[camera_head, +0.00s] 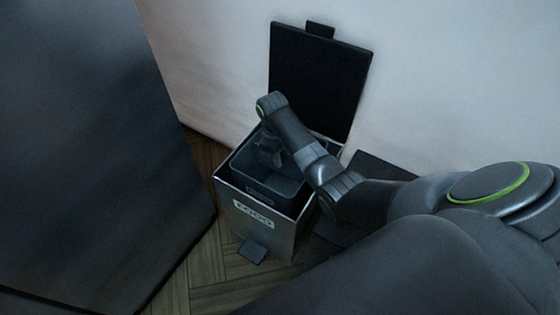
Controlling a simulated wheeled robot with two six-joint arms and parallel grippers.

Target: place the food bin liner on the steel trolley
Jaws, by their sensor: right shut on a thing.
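The food bin liner (262,180) is a dark grey inner bucket. It sits inside a steel food bin (246,214) with a label on its front, and its rim shows at the bin's open top. My right gripper (273,158) reaches down into the liner from above and is shut on it; the fingertips are small, dark and partly hidden by my wrist. My left gripper is not in view. The steel trolley cannot be made out.
The bin's black lid (318,80) stands open against the pale wall (420,60). A pedal (252,251) juts out at the front. A large dark panel (80,150) fills the left side. A strip of wooden floor (210,265) is clear between panel and bin.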

